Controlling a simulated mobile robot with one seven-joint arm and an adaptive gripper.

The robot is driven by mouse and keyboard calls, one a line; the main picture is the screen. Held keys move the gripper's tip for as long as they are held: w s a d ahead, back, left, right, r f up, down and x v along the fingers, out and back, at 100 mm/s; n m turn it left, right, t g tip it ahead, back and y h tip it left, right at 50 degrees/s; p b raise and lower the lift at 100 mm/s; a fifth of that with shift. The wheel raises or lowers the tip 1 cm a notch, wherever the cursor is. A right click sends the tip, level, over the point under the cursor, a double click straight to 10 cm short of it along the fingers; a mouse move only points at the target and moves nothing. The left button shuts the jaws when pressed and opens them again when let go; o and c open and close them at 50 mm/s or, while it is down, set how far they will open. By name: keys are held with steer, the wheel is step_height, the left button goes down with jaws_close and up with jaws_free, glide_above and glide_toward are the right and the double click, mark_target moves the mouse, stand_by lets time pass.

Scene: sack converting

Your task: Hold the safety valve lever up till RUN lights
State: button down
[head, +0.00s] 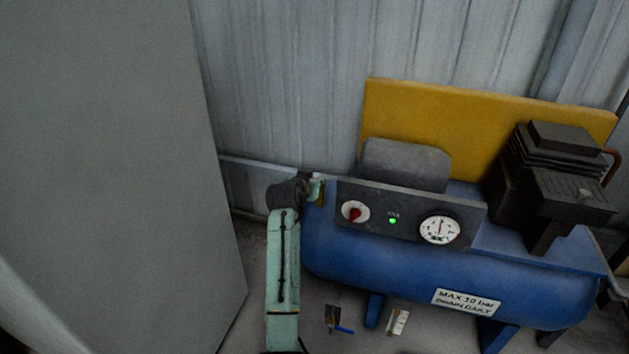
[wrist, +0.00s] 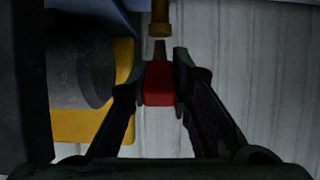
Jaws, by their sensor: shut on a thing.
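The safety valve's red lever (wrist: 159,88) is between the fingers of my gripper (wrist: 160,76) in the wrist view, and the fingers are shut on it. The lever lines up with a brass valve body (wrist: 160,16) at the top of that view. In the head view my gripper (head: 317,187) is at the left end of the compressor and hides the lever, so I cannot tell its angle there. A green lamp (head: 393,220) glows on the control panel (head: 372,231); the small label above it is too blurred to read.
The panel also carries a red knob (head: 354,212) and a round gauge (head: 440,229). The blue tank (head: 400,265) stands on legs, with a dark pump (head: 560,185) at right. A grey cabinet (head: 110,170) fills the left. Small items lie on the floor below.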

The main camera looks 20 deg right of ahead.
steer(key=shift+d+r, duration=0.1)
steer(key=shift+r, duration=0.05)
steer(key=c, duration=1.4)
jaws_free()
steer(key=shift+c, duration=0.2)
steer(key=v, duration=1.2)
steer(key=shift+f, duration=0.2)
